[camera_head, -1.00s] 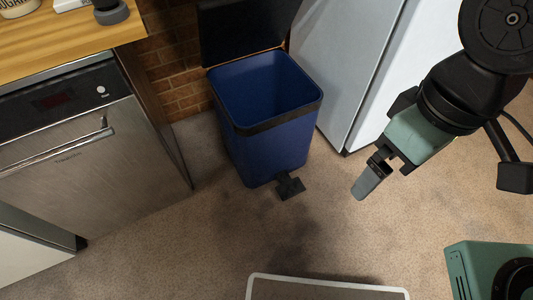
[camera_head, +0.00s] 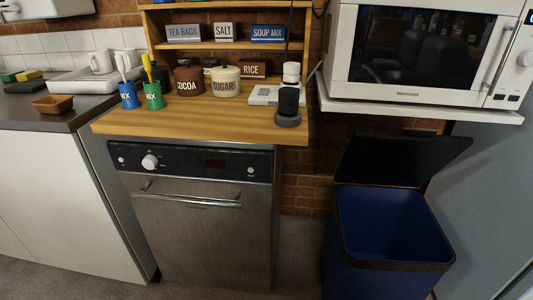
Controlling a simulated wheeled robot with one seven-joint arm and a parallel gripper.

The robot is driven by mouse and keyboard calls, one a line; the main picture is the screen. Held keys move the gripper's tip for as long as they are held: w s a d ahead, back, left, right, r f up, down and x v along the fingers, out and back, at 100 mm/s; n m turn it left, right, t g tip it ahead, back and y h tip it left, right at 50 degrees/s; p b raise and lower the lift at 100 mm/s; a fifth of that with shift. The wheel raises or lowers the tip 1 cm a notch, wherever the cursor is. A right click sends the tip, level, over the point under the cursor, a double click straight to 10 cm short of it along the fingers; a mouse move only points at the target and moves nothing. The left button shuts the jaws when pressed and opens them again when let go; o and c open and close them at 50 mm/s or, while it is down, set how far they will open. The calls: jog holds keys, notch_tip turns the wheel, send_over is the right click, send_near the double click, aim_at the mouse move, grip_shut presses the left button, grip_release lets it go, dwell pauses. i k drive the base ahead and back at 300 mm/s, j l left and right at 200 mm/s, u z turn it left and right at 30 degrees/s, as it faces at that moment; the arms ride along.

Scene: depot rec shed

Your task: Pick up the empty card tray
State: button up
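A small brown open tray (camera_head: 53,104), which looks like the card tray, sits on the dark counter (camera_head: 72,119) at the far left, near the counter's front edge. Its inside looks empty from here, though it is small in the view. Nothing is touching it that I can see. My gripper is out of view, so its opening and any contents are hidden.
A draining tray with a mug (camera_head: 101,62) stands behind the brown tray, and sponges (camera_head: 29,76) lie left. The wooden worktop (camera_head: 205,118) holds several jars, cups and a scale. A blue bin (camera_head: 392,226) stands open below the microwave (camera_head: 420,45).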

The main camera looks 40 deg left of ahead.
aim_at(54, 105)
jog(key=u, duration=2.55)
jog(key=i, duration=0.35)
